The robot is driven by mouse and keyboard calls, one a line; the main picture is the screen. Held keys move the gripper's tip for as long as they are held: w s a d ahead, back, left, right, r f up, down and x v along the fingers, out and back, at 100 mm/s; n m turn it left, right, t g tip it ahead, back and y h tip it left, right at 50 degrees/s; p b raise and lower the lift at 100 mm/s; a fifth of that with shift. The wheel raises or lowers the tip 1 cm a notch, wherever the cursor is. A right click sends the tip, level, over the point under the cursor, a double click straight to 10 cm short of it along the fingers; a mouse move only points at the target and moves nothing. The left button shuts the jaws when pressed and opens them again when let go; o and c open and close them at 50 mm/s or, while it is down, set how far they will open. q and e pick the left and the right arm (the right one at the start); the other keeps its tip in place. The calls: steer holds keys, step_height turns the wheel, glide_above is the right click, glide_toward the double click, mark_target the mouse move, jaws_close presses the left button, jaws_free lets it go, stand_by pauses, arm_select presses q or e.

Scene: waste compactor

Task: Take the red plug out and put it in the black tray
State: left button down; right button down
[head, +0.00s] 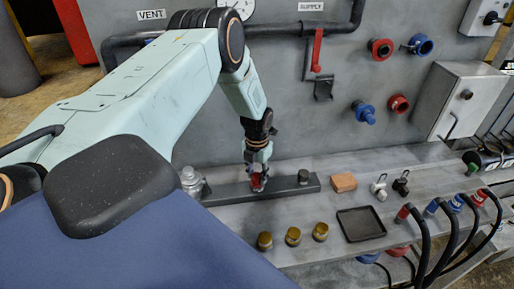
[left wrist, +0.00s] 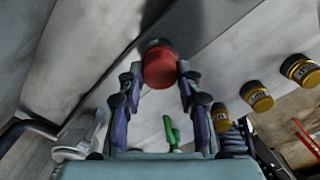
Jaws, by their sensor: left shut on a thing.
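The red plug (head: 257,182) is at the dark grey bar (head: 225,193) on the bench, between the fingers of my left gripper (head: 258,172). In the left wrist view the red plug (left wrist: 159,70) sits between both fingertips of my left gripper (left wrist: 158,78), which is shut on it. I cannot tell whether the plug is still seated in the bar or just clear of it. The black tray (head: 361,224) lies flat and empty on the bench, to the right and nearer. My right gripper is not in view.
A brown block (head: 343,182) and two small fittings (head: 379,186) lie behind the tray. Hoses (head: 424,240) with red and blue ends rise to its right. The wall carries a red-handled valve (head: 317,50).

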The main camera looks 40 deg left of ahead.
arm_select(q)
steer(key=c, duration=0.8)
jaws_free()
steer(key=shift+c, duration=0.5)
steer(key=m, duration=1)
steer(key=shift+b, duration=0.35)
steer(key=m+b, duration=0.1)
steer(key=m, duration=0.4)
steer(key=shift+m, duration=0.3)
steer(key=m+b, duration=0.1)
steer(key=m, duration=0.4)
